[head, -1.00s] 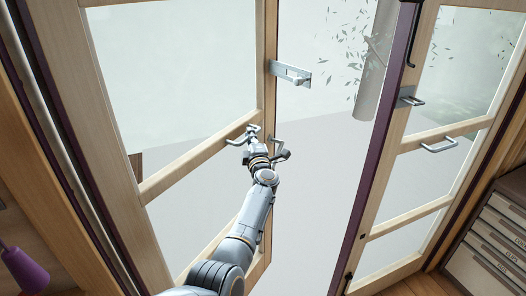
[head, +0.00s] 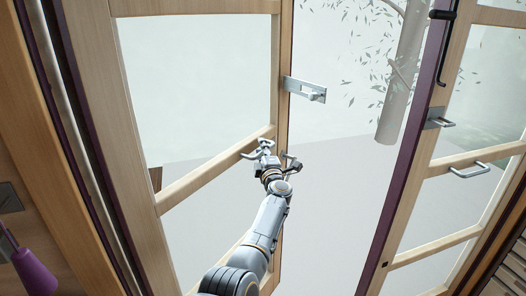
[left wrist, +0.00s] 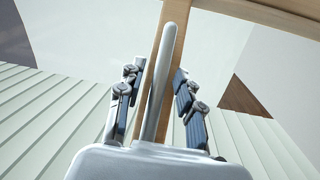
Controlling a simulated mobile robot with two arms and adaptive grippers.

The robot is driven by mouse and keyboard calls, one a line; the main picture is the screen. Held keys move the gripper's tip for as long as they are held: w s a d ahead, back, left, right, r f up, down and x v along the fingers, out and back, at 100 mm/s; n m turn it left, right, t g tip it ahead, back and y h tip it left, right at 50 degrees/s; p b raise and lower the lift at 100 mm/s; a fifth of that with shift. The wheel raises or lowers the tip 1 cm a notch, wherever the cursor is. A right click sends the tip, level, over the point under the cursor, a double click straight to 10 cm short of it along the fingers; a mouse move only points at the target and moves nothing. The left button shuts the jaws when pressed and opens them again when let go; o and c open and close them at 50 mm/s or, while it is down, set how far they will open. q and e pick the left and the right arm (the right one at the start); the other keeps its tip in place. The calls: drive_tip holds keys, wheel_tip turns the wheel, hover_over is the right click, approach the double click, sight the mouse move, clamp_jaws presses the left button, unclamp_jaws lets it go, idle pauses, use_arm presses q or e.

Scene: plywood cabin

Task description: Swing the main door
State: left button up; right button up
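The door has two wood-framed glass leaves. The left leaf (head: 220,177) stands swung away from the right leaf (head: 441,244), with a wide gap between them. A silver pull handle (head: 250,154) sits on the left leaf's middle rail, partly hidden by my gripper. My left gripper (head: 272,162) is at this handle. In the left wrist view, a grey handle bar (left wrist: 169,45) runs between the spread fingers of the left gripper (left wrist: 157,78), with gaps showing on both sides. A silver latch plate (head: 303,89) is on the left leaf's free edge. My right gripper is out of view.
The right leaf carries a silver pull handle (head: 480,169) and a black lever (head: 445,50) on its purple edge. A purple object (head: 33,271) is at the lower left. Outside, a pale tree trunk (head: 402,75) stands beyond the open gap.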

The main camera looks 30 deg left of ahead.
use_arm(q)
drive_tip(key=shift+s+d+f, duration=0.1)
drive_tip(key=shift+s+d, duration=0.3)
drive_tip(key=shift+d, duration=0.3)
drive_tip(key=v, duration=0.6)
drive_tip(key=shift+s+a, duration=0.15)
drive_tip(key=shift+f, duration=0.1)
